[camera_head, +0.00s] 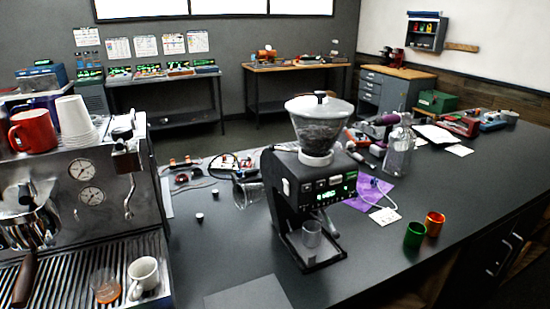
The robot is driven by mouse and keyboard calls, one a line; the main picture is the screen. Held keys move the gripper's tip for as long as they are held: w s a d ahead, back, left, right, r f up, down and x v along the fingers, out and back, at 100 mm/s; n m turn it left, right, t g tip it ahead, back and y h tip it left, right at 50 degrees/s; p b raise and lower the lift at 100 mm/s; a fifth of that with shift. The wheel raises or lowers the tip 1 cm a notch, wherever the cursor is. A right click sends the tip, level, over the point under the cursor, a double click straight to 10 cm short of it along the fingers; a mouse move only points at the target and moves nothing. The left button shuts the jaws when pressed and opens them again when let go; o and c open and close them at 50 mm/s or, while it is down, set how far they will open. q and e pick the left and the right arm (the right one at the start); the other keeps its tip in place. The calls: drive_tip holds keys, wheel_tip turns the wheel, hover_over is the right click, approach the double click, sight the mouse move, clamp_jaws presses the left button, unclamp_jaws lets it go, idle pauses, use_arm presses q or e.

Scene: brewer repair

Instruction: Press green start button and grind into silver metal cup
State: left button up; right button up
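A black coffee grinder (284,196) stands on the dark counter, with a clear hopper (318,125) of dark beans on top. Its front panel (328,190) has small lit green marks and pale buttons; which one is the start button is too small to tell. A silver-grey cup (311,236) stands upright on the grinder's base tray, under the front panel. Its inside is not clear to see. Neither of my grippers is in view.
An espresso machine (92,165) fills the left side, with a white cup (143,275) and an amber glass (105,285) on its drip tray.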

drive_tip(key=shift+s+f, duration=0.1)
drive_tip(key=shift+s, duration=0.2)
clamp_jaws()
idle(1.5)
